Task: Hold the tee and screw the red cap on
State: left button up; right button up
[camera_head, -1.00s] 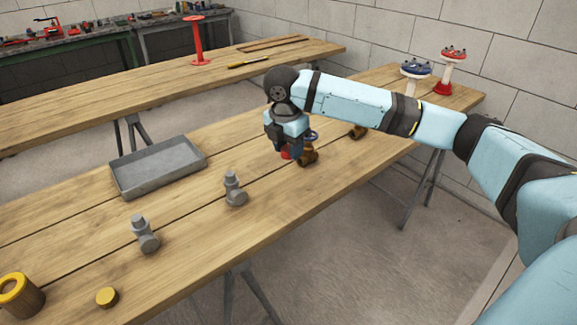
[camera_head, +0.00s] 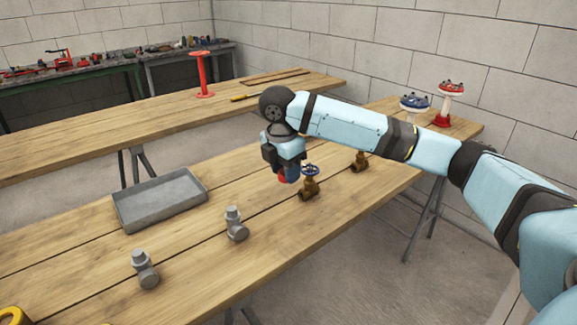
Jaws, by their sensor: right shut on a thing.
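My right gripper (camera_head: 284,168) is shut on a small red cap (camera_head: 282,177), which shows only partly between the dark fingers. It hangs above the near workbench, just left of a brass valve (camera_head: 308,189) with a blue handwheel. Two grey tee-like fittings stand on the bench: one (camera_head: 236,226) below and left of the gripper, and one (camera_head: 145,272) nearer the front. Both look uncapped by anything red. My left gripper is not in view.
A grey tray (camera_head: 160,200) lies left of the gripper. A second brass valve (camera_head: 359,162) stands behind my right arm. White stands with blue (camera_head: 413,104) and red (camera_head: 450,93) tops are at the far end. A yellow ring (camera_head: 12,317) is at lower left.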

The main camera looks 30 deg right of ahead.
jog(key=a+f+m, duration=0.5)
jog(key=m, duration=0.4)
jog(key=a+f+m+g+y, duration=0.1)
jog(key=a+f+m, duration=0.3)
jog(key=m, duration=0.6)
jog(key=shift+s+a+f+g, duration=0.35)
jog(key=shift+s+a, duration=0.1)
jog(key=shift+a, duration=0.65)
jog(key=shift+d, duration=0.1)
